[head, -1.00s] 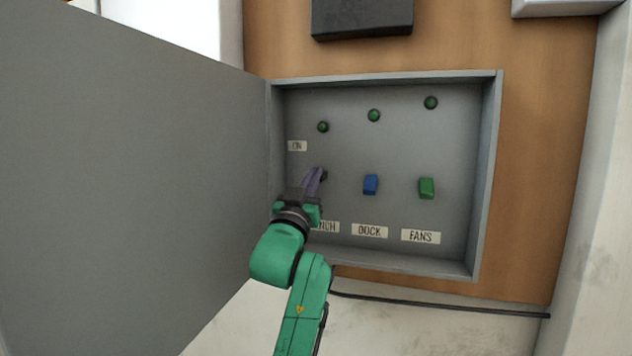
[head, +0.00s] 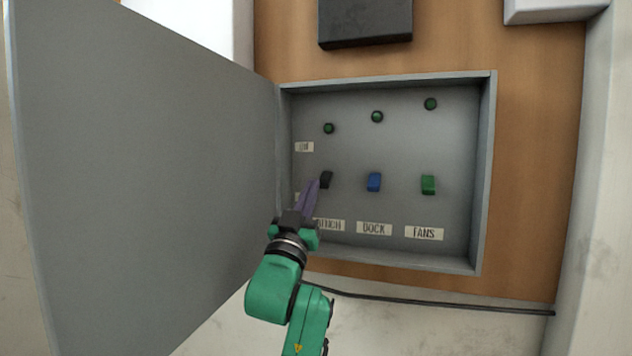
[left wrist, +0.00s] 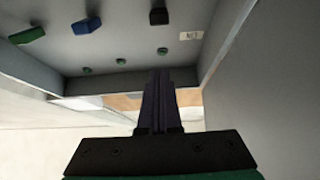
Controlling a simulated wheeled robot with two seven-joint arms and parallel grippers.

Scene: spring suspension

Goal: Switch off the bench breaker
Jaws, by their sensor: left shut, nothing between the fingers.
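The bench breaker is a small black switch (head: 326,180) above the BENCH label (head: 330,225), on the grey panel inside an open box (head: 487,170). It also shows at the top of the left wrist view (left wrist: 158,16). An ON label (head: 304,147) sits above and left of it; another label below that is mostly hidden by my fingers. The switch looks level with its neighbours; I cannot tell its setting for certain. My left gripper (head: 315,185) is shut and empty, its purple fingertips just left of and below the switch. Whether they touch is unclear. My right gripper is out of view.
A blue DOCK switch (head: 374,182) and a green FANS switch (head: 428,185) stand to the right. Green round lamps (head: 377,117) line up above. The open grey door (head: 140,170) fills the left side. A black cable (head: 430,298) runs below the box.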

